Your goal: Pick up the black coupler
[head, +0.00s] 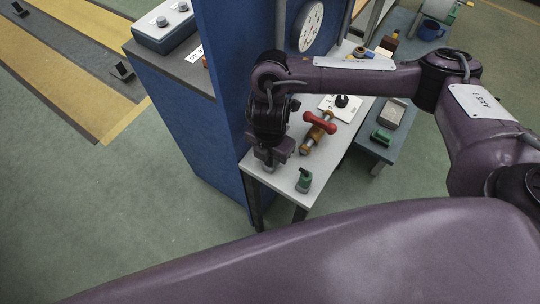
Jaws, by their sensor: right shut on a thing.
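My right gripper (272,158) points down at the left edge of the pale bench top (326,168), next to the blue panel. It is shut on a small dark thing, which I take to be the black coupler; the fingers and wrist hide most of it, and I cannot tell whether it touches the bench. Another small black, knob-like piece (341,100) stands on a white card farther back. My left gripper is not in view.
A red-handled tool with an orange-brown body (318,130) lies right of the gripper. A blue panel (222,110) rises close on the left. A lower bench (362,138) holds another green part (381,137).

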